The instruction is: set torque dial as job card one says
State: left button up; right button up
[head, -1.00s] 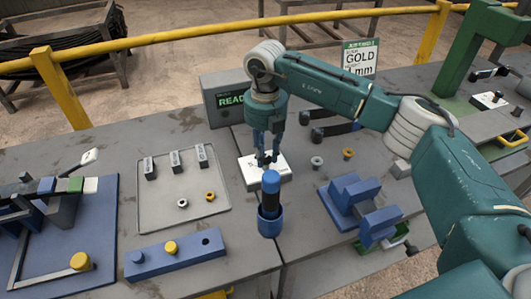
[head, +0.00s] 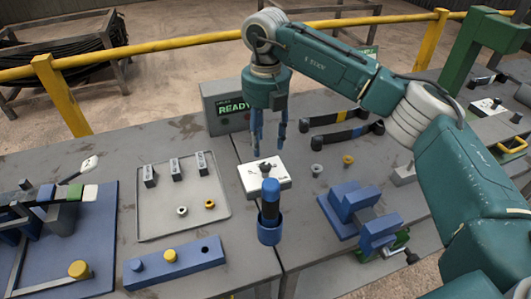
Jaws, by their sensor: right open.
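The torque dial is a white block (head: 256,182) with a black knob (head: 266,168) on top, on the grey bench in the middle of the head view. My right gripper (head: 268,146) hangs above and just behind the dial, fingers pointing down, apart from the knob. It is open and empty. The job card (head: 371,50) stands at the back; my right arm hides nearly all of it, so its text cannot be read now. The dial's markings are too small to read. My left gripper is not in view.
A blue-handled tool (head: 270,205) stands in a blue cup (head: 270,231) just in front of the dial. A grey box (head: 215,108) showing "READY" stands behind. A shallow tray (head: 160,214) lies left; a blue fixture (head: 350,205) and black-ended bars (head: 345,133) lie right.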

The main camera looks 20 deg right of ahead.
notch_tip(320, 180, up, 4)
jog(key=shift+r, duration=0.1)
dwell(0.4)
